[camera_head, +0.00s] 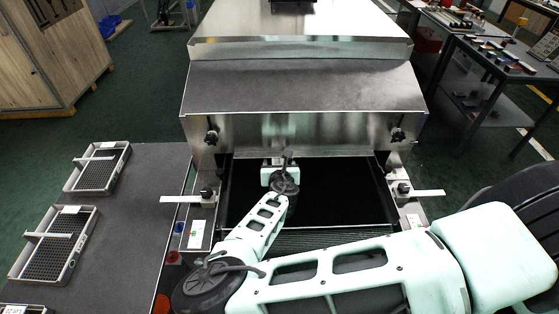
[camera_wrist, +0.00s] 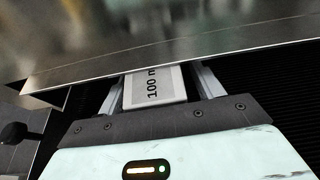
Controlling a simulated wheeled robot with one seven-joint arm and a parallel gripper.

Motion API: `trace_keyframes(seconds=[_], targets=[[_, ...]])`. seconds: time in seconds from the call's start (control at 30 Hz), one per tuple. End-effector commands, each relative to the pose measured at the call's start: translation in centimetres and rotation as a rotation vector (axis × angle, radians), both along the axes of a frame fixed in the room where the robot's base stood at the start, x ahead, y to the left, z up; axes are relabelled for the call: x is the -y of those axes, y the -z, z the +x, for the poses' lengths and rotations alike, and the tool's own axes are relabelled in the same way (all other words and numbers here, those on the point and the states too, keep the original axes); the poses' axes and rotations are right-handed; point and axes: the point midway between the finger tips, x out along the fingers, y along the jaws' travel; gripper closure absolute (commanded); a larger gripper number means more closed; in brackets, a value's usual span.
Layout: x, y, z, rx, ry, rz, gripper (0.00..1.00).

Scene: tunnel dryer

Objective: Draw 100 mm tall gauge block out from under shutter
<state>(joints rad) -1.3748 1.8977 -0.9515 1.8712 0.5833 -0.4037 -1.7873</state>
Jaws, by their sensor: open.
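The gauge block (camera_wrist: 155,90) is a pale block with a grey border, printed "100 m" before the text is cut off. In the wrist view it sits between the two fingers of my gripper (camera_wrist: 160,82), which is open. A gap shows on the block's right; on the left the finger looks close, and I cannot tell whether it touches. The metal shutter (camera_wrist: 200,35) crosses above, its lower edge hiding the far end of the block and the fingertips. In the head view my gripper (camera_head: 279,160) is at the dryer opening below the shutter (camera_head: 310,130); the block is hidden there.
The dark belt (camera_head: 345,190) runs into the opening between two side rails with black knobs (camera_head: 207,193). Mesh trays (camera_head: 97,168) stand on the grey table (camera_head: 140,220) at left. A workbench (camera_head: 490,55) with tools stands at the back right.

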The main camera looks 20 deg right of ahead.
Motion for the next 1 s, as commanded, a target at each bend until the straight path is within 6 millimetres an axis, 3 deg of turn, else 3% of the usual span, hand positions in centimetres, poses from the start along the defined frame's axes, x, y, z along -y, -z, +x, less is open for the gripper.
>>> trace_keyframes(seconds=[0.33,0.57,0.6,1.0], targets=[[-0.07,0.14,-0.06,0.000,-0.001,-0.001,0.34],[-0.06,0.12,-0.06,0.000,-0.001,-0.001,0.98],[-0.06,0.12,-0.06,0.000,-0.001,-0.001,1.00],[-0.42,0.17,-0.91,-0.001,-0.002,0.000,1.00]])
